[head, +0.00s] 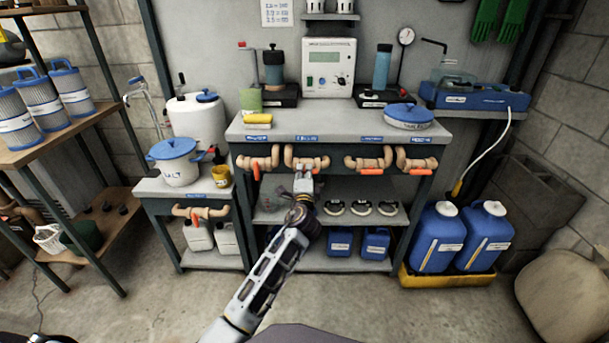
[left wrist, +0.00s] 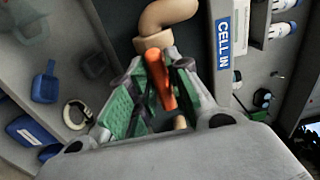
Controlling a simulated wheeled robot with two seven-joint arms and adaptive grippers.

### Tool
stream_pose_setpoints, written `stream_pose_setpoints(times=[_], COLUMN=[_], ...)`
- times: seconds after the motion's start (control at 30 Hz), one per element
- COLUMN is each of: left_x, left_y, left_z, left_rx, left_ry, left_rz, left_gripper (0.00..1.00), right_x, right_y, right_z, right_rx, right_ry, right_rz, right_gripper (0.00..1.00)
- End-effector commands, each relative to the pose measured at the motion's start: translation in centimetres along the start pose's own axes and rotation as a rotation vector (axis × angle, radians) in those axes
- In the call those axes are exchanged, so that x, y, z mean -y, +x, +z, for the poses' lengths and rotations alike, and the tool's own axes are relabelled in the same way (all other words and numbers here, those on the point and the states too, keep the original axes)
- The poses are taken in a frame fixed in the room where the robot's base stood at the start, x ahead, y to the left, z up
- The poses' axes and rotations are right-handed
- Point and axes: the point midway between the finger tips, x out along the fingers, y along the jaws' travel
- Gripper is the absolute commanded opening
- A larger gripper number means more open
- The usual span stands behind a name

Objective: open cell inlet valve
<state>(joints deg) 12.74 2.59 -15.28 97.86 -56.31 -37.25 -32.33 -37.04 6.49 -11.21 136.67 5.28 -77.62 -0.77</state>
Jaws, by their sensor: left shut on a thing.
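The cell inlet valve is a tan pipe (head: 307,160) with an orange lever, under the front edge of the grey bench beneath a blue label. In the left wrist view the pipe (left wrist: 168,14) curves down beside the "CELL IN" label (left wrist: 224,36), and the orange lever (left wrist: 159,78) lies between the green-padded fingers. My left gripper (head: 303,182) is raised to this valve and shut on the lever. In the head view the gripper hides the lever. My right gripper is not in view.
Similar valves with orange levers flank this one: one on the left (head: 257,163), two on the right (head: 370,160) (head: 415,162). A lower shelf (head: 275,215) behind my gripper holds round parts, with blue jugs below. Blue canisters (head: 437,240) stand at right. Floor in front is clear.

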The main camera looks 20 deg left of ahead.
Motion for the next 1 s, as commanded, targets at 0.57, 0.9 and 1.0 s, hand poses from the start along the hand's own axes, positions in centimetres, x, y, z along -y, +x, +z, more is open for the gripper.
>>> stream_pose_setpoints(times=[0.57, 0.9, 1.0], left_x=[0.0, -0.1, -0.1], left_y=[0.0, -1.5, -2.4], left_z=[0.0, 0.0, 0.0], left_rx=[0.001, 0.001, 0.001], left_ry=[0.001, 0.002, 0.002], left_rz=[0.001, 0.001, 0.001], left_gripper=[0.36, 0.36, 0.36], right_x=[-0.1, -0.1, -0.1], right_y=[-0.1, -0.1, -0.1], right_z=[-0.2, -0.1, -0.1], right_rx=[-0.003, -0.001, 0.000], right_ry=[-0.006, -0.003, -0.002], right_rz=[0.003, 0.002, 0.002], right_gripper=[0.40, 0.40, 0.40])
